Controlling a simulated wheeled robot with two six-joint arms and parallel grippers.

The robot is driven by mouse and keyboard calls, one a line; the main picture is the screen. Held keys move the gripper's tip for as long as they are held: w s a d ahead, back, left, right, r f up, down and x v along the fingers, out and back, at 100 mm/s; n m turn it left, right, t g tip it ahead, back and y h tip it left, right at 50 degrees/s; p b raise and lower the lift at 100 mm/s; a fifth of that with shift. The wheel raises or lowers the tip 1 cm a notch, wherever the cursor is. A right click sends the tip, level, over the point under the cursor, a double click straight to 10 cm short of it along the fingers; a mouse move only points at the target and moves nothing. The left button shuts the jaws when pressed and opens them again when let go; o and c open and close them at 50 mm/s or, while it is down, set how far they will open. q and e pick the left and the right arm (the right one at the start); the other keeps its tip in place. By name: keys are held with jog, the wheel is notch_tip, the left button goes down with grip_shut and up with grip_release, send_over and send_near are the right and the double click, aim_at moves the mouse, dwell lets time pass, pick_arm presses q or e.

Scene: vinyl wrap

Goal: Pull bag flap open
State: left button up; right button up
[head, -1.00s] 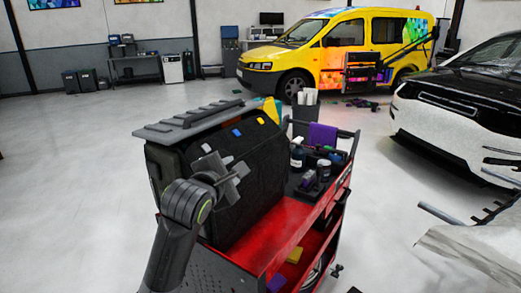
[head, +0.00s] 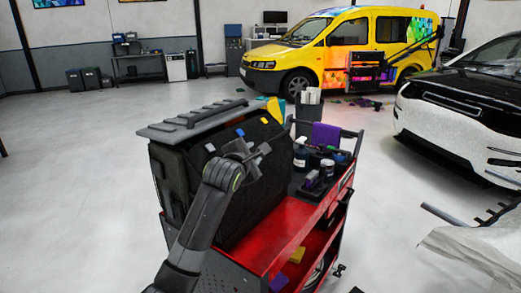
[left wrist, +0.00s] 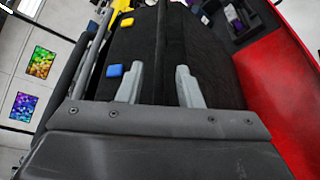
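The black bag (head: 250,185) stands upright on the red cart, with blue and yellow tabs along its upper part. It also fills the middle of the left wrist view (left wrist: 215,65). A dark panel edge, perhaps of the flap, runs between the fingers there; I cannot tell whether they touch it. My left gripper (head: 255,155) is at the upper part of the bag's right-hand face. In the left wrist view its two grey fingers (left wrist: 161,75) are apart, pointing at the black fabric. My right gripper is not in view.
The red cart (head: 290,225) carries bottles (head: 300,158) and a purple cloth (head: 326,135) behind the bag. A grey ridged piece (head: 190,120) lies along the bag's top left. A white car (head: 450,130) is at right. The floor left of the cart is clear.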

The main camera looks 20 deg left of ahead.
pick_arm(q)
jog(key=shift+x, duration=2.4)
jog(key=shift+c, duration=0.2)
grip_shut()
